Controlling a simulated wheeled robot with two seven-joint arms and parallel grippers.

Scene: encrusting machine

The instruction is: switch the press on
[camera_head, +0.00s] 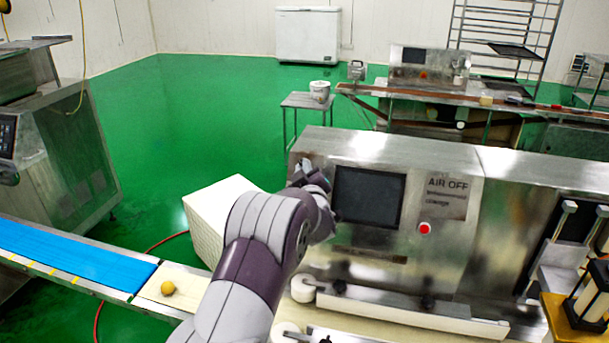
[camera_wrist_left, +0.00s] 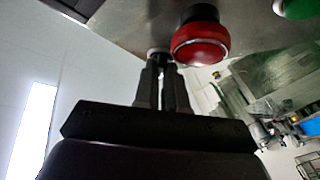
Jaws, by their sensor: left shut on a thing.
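The press is the steel machine (camera_head: 450,255) in the middle of the head view, with a dark screen (camera_head: 368,197) and a red button (camera_head: 425,228) on its front. My left gripper (camera_head: 313,176) is at the upper left edge of the press, partly hidden by my own wrist. In the left wrist view my left gripper (camera_wrist_left: 164,82) has its fingers close together, shut on a small knob (camera_wrist_left: 157,53) on the steel panel (camera_wrist_left: 130,22). A large red button (camera_wrist_left: 200,45) is just right of the fingers. A green button (camera_wrist_left: 297,8) is at the upper right corner.
A conveyor with a blue belt (camera_head: 75,255) runs in from the left, with a yellow ball (camera_head: 167,288) on its pale end. A white box (camera_head: 208,215) stands behind my arm. Another steel machine (camera_head: 75,155) is at the left. Green floor (camera_head: 190,110) lies clear behind.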

